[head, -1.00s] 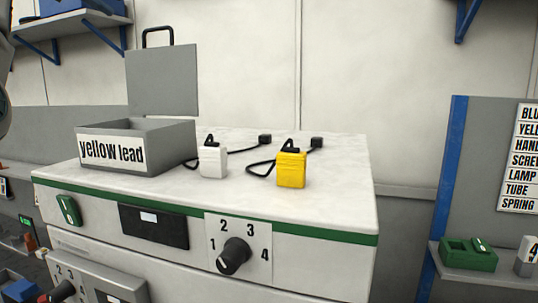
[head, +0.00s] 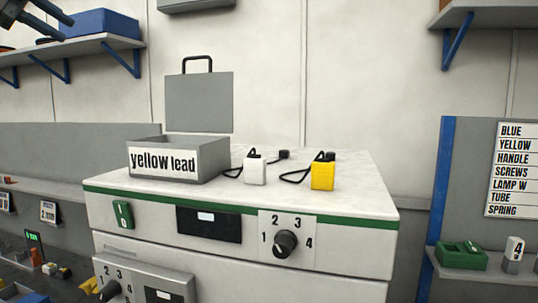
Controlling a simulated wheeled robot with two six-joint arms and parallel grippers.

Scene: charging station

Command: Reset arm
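My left gripper (head: 38,22) shows at the top left corner of the head view, raised in front of the wall and well away from the charging station. Its dark fingers look parted, with nothing seen between them. My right gripper is out of view. The white charging station (head: 350,205) stands in the middle. On its top are a grey box (head: 222,160) labelled "yellow lead" with its lid up, a white plug block (head: 255,172) and a yellow plug block (head: 322,176), each with a black lead.
The station front has a green switch (head: 123,214), a dark display panel (head: 209,224) and a numbered knob (head: 285,244). A blue bin (head: 100,23) sits on the upper left shelf. A right shelf holds a green box (head: 460,255) below a word list (head: 513,170). The station's right top is clear.

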